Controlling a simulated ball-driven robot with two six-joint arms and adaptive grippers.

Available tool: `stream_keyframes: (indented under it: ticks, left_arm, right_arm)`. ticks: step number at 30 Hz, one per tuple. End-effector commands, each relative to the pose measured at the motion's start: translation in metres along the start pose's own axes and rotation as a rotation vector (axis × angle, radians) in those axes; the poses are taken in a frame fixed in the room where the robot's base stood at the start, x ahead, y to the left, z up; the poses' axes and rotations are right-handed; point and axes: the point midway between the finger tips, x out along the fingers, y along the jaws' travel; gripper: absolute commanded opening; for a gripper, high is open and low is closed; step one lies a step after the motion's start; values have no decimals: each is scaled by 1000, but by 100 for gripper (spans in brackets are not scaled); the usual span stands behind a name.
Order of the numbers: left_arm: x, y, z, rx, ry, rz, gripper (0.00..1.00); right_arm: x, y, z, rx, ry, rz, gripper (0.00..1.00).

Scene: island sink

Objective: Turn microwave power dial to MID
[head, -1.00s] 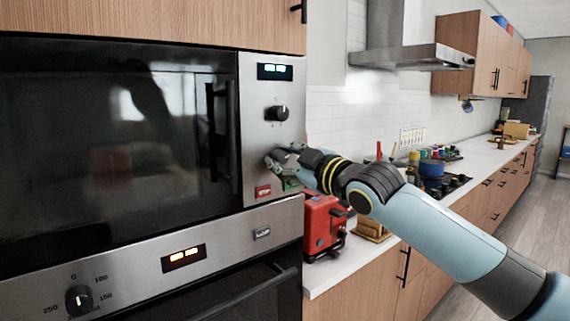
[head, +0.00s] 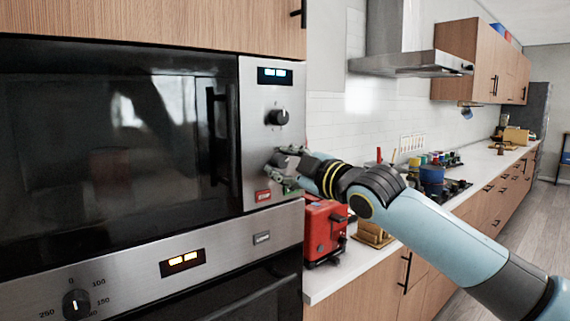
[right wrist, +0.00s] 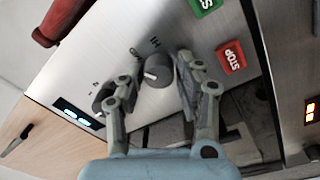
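The microwave control panel (head: 254,140) has a dark upper dial (head: 278,117) below a lit display. My right gripper (head: 279,162) is at the panel below that dial, over the spot between it and the red STOP button. In the right wrist view, a round grey dial (right wrist: 158,71) with a white pointer line sits between the two fingers of my right gripper (right wrist: 150,84). A HI mark shows beside it. The fingers are apart, with a gap at the left one; the right one is close to the dial, contact unclear. My left gripper is out of view.
The red STOP button (head: 263,196) and green button (right wrist: 205,5) are near the fingers. The microwave handle (head: 218,136) stands out left of the panel. A red appliance (head: 322,232) sits on the counter below my right arm. The oven (head: 150,285) is underneath.

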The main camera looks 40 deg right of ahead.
Motion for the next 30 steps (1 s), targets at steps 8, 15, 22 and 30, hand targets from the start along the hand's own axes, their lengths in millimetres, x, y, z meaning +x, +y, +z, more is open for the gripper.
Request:
stream_keyframes:
  ticks: [8,15,22,30]
  left_arm:
    - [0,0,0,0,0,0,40]
    - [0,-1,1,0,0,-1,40]
    - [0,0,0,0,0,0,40]
    - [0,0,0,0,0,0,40]
  right_arm:
    - [0,0,0,0,0,1,53]
    - [-10,0,1,-5,-2,-1,53]
    - [-48,-1,2,-9,-3,-4,53]
    - [-88,-1,1,-11,-1,-5,53]
